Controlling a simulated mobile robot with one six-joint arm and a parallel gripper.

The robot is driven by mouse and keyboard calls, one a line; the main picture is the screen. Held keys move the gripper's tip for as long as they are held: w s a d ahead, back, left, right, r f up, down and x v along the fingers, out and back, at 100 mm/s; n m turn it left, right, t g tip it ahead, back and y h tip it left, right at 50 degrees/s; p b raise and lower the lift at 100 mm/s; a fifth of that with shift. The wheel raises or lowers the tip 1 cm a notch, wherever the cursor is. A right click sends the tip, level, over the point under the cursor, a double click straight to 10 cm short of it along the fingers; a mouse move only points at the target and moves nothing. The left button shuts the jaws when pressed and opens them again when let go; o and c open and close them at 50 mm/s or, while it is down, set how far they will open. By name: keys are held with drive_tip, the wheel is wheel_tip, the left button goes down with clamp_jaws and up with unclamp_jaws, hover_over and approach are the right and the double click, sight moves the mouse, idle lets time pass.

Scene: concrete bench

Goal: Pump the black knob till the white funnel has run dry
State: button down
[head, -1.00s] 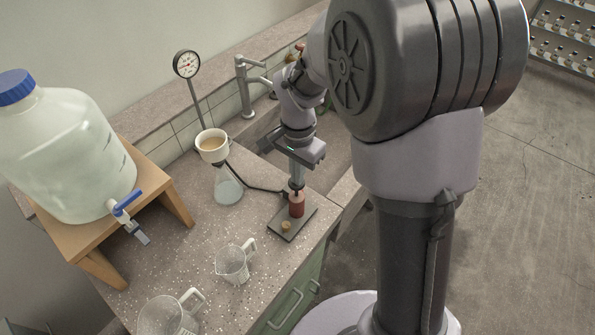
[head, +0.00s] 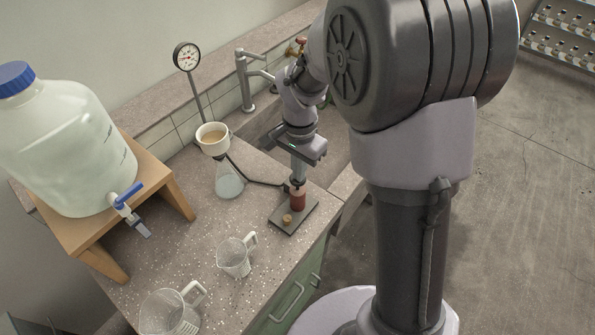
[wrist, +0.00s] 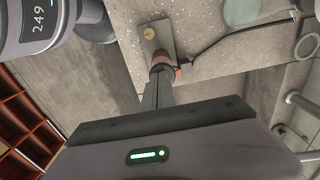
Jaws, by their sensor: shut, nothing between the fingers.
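The white funnel (head: 213,148) stands upright on a conical flask (head: 229,186) in the head view; brownish liquid shows inside it, below the rim. The flask holds pale liquid. A hose runs from the flask to the red hand pump (head: 298,201) on a dark base plate (head: 280,222). My gripper (head: 298,181) is shut and empty, pointing down right over the pump. In the wrist view the shut fingers (wrist: 160,78) end at the top of the red pump (wrist: 176,72).
A brass knob (head: 287,218) sits on the plate. A dial gauge (head: 187,57) stands behind the funnel. Two clear jugs (head: 234,257) (head: 168,313) are at the front. A large water bottle (head: 66,150) rests on a wooden stand (head: 172,188) at left. A sink and tap (head: 243,80) lie behind.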

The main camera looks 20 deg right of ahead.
wheel_tip(320, 180, up, 12)
drive_tip(key=p, duration=0.3)
drive_tip(key=shift+f, duration=0.25)
drive_tip(key=shift+s, duration=0.1)
idle(0.5)
wheel_tip(320, 180, up, 4)
drive_tip(key=p, duration=0.4)
drive_tip(key=f+b, duration=0.2)
drive_tip(key=f, duration=0.2)
drive_tip(key=f+b, duration=0.2)
drive_tip(key=f, duration=0.3)
drive_tip(key=w+f+b, duration=0.1)
drive_tip(key=f+b, duration=0.1)
drive_tip(key=f, duration=0.3)
drive_tip(key=shift+a+f, duration=0.1)
